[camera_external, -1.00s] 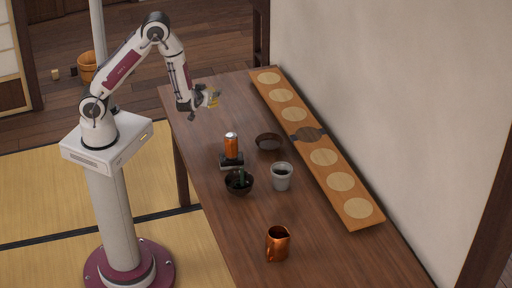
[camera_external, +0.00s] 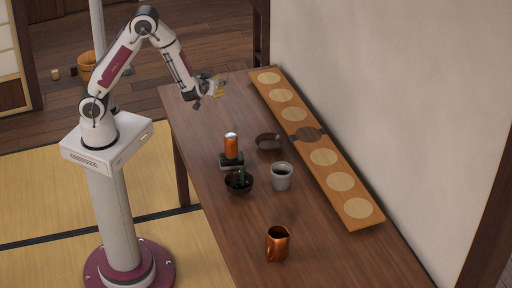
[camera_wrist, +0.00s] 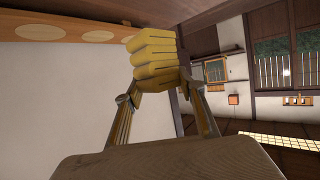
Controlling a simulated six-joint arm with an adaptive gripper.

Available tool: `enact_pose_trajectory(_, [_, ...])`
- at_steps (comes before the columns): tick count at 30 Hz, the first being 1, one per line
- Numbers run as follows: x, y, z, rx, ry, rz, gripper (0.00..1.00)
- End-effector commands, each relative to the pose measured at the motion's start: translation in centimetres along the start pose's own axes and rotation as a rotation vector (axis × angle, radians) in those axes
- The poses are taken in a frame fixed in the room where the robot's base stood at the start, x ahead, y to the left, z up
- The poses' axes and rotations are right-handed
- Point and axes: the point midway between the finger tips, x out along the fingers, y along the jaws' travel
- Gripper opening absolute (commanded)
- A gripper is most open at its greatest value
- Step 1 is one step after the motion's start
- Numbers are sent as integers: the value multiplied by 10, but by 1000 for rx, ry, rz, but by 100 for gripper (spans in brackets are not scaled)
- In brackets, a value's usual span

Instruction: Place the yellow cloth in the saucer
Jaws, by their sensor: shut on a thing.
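The yellow cloth (camera_wrist: 155,58) is folded into a stack of soft layers and is pinched between the fingertips of my gripper (camera_wrist: 158,88) in the wrist view. A shallow dark dish (camera_external: 268,142), which looks like the saucer, stands on the table lower and to the right of my gripper. The gripper and cloth are well apart from it.
An orange can (camera_external: 231,145) stands on a dark block. A dark bowl (camera_external: 238,188) with something green, a grey cup (camera_external: 282,178) and a copper mug (camera_external: 277,244) stand nearer. A long board (camera_external: 296,123) with pale discs lies along the wall side. The table's far end is clear.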

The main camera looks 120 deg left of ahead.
Motion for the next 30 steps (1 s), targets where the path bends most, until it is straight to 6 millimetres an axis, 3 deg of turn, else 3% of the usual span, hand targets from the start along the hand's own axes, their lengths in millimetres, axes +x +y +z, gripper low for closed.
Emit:
enact_pose_trajectory(8, [-2,44,0,9,10,19,18])
enact_pose_trajectory(14, [-8,88,2,16,15,38,18])
enact_pose_trajectory(30, [-41,200,16,39,7,95,18])
